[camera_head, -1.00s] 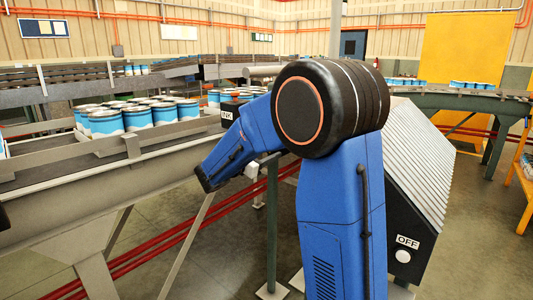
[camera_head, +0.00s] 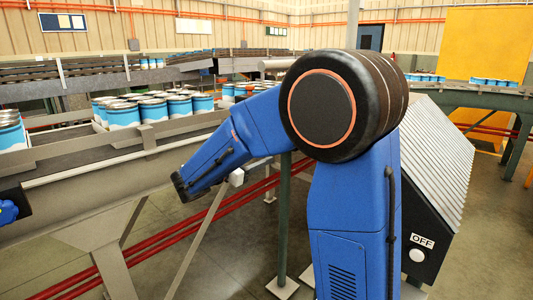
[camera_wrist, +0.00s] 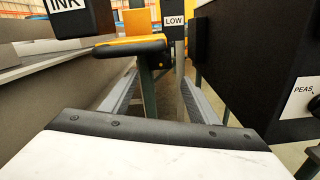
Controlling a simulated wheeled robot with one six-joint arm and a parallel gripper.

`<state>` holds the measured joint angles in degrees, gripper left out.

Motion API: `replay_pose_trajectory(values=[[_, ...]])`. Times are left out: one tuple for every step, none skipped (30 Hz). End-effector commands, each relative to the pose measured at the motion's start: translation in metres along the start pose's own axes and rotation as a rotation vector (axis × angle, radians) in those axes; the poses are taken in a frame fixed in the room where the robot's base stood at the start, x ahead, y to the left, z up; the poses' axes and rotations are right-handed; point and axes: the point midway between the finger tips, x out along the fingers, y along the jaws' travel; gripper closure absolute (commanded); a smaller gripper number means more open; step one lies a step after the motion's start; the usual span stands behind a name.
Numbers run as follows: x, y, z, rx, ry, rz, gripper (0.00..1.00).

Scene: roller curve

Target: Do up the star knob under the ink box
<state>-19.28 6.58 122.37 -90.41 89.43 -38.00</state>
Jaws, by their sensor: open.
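The ink box (camera_wrist: 72,18), a dark box with a white "INK" label, is at the upper left of the wrist view. In the head view my arm hides it. A yellow part with a dark edge (camera_wrist: 130,46) sits just right of and below the ink box; I cannot tell whether it is the star knob. My gripper (camera_wrist: 158,84) is open, with its two grey fingers apart, empty, pointing towards the yellow part and short of it. A blue lobed knob (camera_head: 8,211) on a black block shows at the left edge of the head view.
A dark panel labelled "PEAS" (camera_wrist: 302,98) stands close on the right of my gripper. A "LOW" label (camera_wrist: 174,20) is straight ahead. The conveyor (camera_head: 75,172) carries several blue-and-white cans (camera_head: 123,113). A dark box labelled "OFF" (camera_head: 423,241) stands right of my arm.

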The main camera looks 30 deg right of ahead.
Motion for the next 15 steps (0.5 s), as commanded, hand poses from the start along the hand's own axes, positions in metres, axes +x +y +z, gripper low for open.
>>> replay_pose_trajectory(values=[[-0.009,0.001,0.000,0.000,0.001,0.004,0.45],[-0.014,0.001,0.000,0.000,0.001,0.004,0.45],[-0.020,0.001,0.000,0.000,0.001,0.003,0.45],[-0.024,0.001,0.000,0.000,0.001,0.003,0.45],[-0.028,0.001,0.000,0.000,0.001,0.003,0.45],[-0.033,0.001,0.000,0.000,0.000,0.003,0.45],[-0.036,0.001,0.000,0.000,0.000,0.003,0.45],[-0.039,0.001,0.000,0.000,0.000,0.002,0.45],[-0.043,0.001,-0.001,0.000,0.001,0.002,0.45],[-0.045,0.001,-0.001,0.000,0.001,0.002,0.45],[-0.047,0.001,-0.001,0.000,0.001,0.002,0.45],[-0.049,0.000,-0.001,0.000,0.001,0.001,0.45],[-0.050,0.000,-0.001,0.000,0.001,0.001,0.45],[-0.051,0.000,-0.001,0.000,0.000,0.001,0.45],[-0.052,0.000,0.000,0.000,0.000,0.000,0.45]])
